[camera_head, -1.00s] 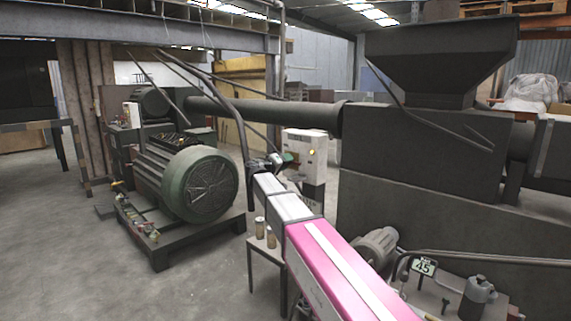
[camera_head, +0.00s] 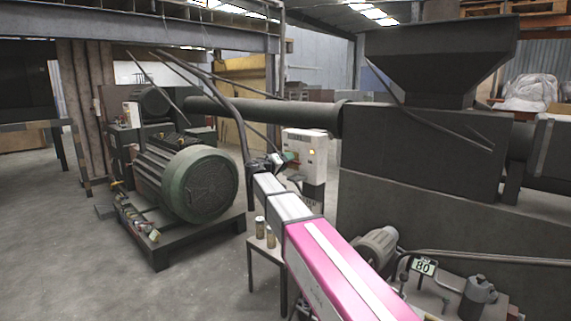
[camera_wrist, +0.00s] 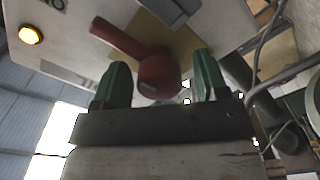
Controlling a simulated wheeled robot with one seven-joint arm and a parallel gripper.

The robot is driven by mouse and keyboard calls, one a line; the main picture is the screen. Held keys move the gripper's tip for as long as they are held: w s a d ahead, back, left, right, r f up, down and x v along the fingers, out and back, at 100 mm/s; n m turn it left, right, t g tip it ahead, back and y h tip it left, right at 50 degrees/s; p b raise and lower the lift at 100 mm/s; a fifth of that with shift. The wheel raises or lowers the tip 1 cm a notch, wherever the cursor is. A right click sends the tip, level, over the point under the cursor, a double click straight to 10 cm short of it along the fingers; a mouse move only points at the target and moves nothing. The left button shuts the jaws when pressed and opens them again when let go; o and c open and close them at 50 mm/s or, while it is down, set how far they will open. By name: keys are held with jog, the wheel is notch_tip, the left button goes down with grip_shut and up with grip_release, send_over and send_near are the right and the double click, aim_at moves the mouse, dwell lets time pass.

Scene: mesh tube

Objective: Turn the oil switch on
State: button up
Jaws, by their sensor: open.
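The oil switch is a red rotary handle (camera_wrist: 135,55) on a yellow plate (camera_wrist: 165,42) on the face of a pale control box (camera_head: 306,150). In the wrist view its round hub is between the two green fingertips of my gripper (camera_wrist: 158,85), and its lever points to the upper left. My gripper is open, with a finger on each side of the hub. I cannot tell whether either finger touches it. In the head view my gripper (camera_head: 277,160) is at the box's left side, small, and the handle is not discernible there. An amber lamp (camera_wrist: 31,34) glows on the box.
A large green motor (camera_head: 190,180) stands on the floor to the left. A hopper machine (camera_head: 425,150) stands to the right. A small table with cans (camera_head: 265,240) is below my arm. A numbered display (camera_head: 424,266) reads 80. Open floor lies at the front left.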

jog(key=v, duration=1)
jog(key=shift+s+a, duration=0.25)
jog(key=shift+s, duration=0.05)
jog(key=shift+a, duration=0.1)
